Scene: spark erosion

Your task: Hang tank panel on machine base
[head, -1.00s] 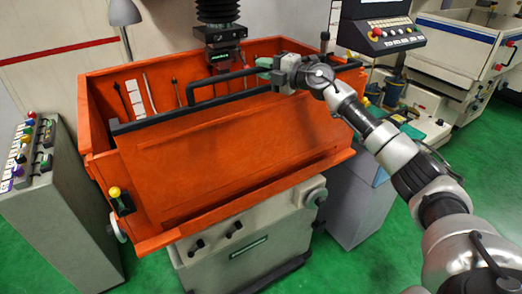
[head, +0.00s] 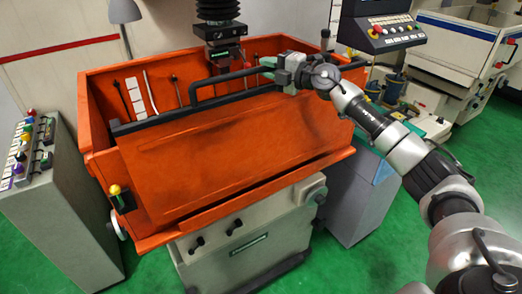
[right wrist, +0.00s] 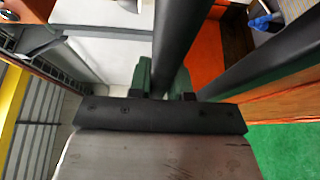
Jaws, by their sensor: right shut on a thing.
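The tank panel (head: 235,155) is a wide orange plate with a black top rail and a raised black bar handle (head: 222,84). It stands at the front of the orange tank, above the beige machine base (head: 248,246). My right gripper (head: 268,66) is shut on the right part of the handle. In the right wrist view its green fingers (right wrist: 163,75) lie on both sides of the black bar (right wrist: 178,40). Whether the panel touches the base or hangs just clear of it, I cannot tell. My left gripper is out of view.
The black machine head (head: 222,45) hangs over the tank. A grey control pedestal (head: 58,205) stands at the left, and a console (head: 385,32) at the back right. A grey cabinet (head: 362,205) stands right of the base. Green floor is free at the front left.

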